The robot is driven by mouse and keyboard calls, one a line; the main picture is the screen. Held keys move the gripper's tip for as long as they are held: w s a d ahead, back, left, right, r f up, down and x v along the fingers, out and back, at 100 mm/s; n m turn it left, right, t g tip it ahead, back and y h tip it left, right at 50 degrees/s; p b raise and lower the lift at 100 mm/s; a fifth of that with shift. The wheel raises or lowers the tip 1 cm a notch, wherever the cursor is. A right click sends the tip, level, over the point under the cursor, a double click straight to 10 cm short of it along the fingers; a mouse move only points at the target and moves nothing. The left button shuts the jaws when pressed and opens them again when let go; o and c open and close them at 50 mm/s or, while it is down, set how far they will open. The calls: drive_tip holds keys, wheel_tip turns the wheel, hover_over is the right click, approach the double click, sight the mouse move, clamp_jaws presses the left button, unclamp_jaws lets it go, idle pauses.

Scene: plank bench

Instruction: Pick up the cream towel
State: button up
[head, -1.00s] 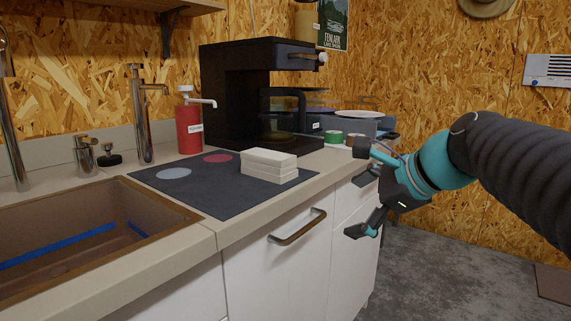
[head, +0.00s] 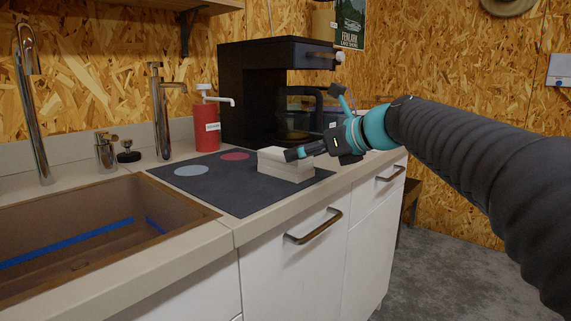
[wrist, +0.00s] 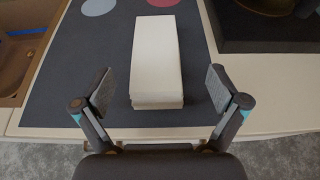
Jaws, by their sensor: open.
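The cream towel (head: 281,166) is a folded, layered block lying on the dark mat (head: 222,191) on the counter. In the wrist view the towel (wrist: 157,58) stretches away from me, its near end between and just beyond my fingers. My gripper (wrist: 158,90) is open, one finger on each side of the towel with a gap to each. In the head view my gripper (head: 318,128) is at the towel's right end, and one finger covers part of that end.
A black coffee machine (head: 248,93) stands behind the towel, close to my arm. A red pump bottle (head: 206,125) stands at the mat's back edge. The sink (head: 90,235) and taps are at the left. The mat's front left is clear.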

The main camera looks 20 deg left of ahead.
drive_tip(key=shift+s+x, duration=0.2)
drive_tip(key=shift+x, duration=2.75)
drive_tip(key=shift+r, duration=0.1)
drive_tip(key=c, duration=1.2)
